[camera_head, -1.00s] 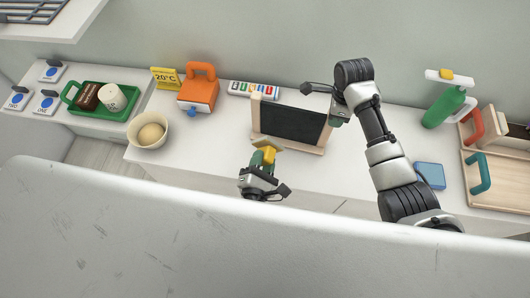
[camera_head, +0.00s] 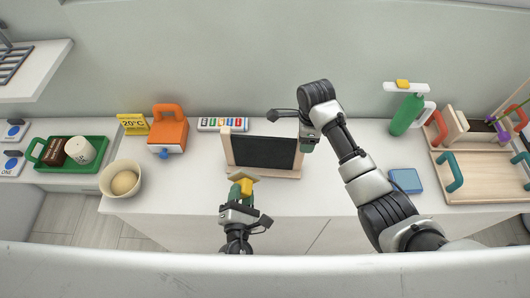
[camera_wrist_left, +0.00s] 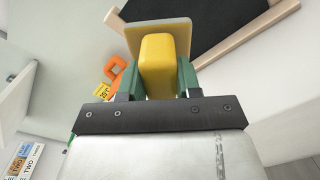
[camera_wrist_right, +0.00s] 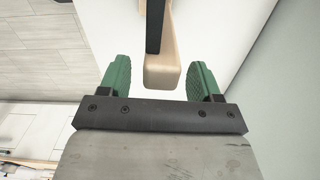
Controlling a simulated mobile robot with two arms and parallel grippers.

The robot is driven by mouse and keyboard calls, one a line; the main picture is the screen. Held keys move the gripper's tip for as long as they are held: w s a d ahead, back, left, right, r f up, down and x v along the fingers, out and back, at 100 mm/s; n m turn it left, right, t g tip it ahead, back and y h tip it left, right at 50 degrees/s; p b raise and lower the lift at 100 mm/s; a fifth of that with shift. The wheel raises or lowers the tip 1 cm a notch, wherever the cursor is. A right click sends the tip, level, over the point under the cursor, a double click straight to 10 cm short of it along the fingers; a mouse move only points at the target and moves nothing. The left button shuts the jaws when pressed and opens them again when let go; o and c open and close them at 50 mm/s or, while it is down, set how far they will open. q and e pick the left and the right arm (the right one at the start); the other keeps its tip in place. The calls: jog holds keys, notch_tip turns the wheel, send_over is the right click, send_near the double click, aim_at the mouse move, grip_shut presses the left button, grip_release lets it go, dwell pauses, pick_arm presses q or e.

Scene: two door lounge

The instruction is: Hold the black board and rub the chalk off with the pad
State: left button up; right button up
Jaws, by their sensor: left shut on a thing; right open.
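The black board (camera_head: 262,152) stands upright in a pale wooden frame on the white counter; no chalk mark can be made out on it. My left gripper (camera_head: 240,186) is shut on the pad by its yellow grip (camera_wrist_left: 158,62). The pad's grey-beige plate (camera_wrist_left: 176,32) faces the board, a little in front of its left part; whether it touches cannot be told. My right gripper (camera_wrist_right: 176,78) is open at the board's right side. The end of a wooden frame post (camera_wrist_right: 162,72) lies between its green fingers, with gaps on both sides.
A blue block (camera_head: 405,180), green bottle (camera_head: 407,112) and wooden tray (camera_head: 480,186) are at the right.

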notch_tip(320, 180, up, 10)
jog(key=shift+w+r, duration=0.1)
jog(key=shift+w, duration=0.05)
jog(key=shift+r, duration=0.65)
jog(key=shift+s, duration=0.2)
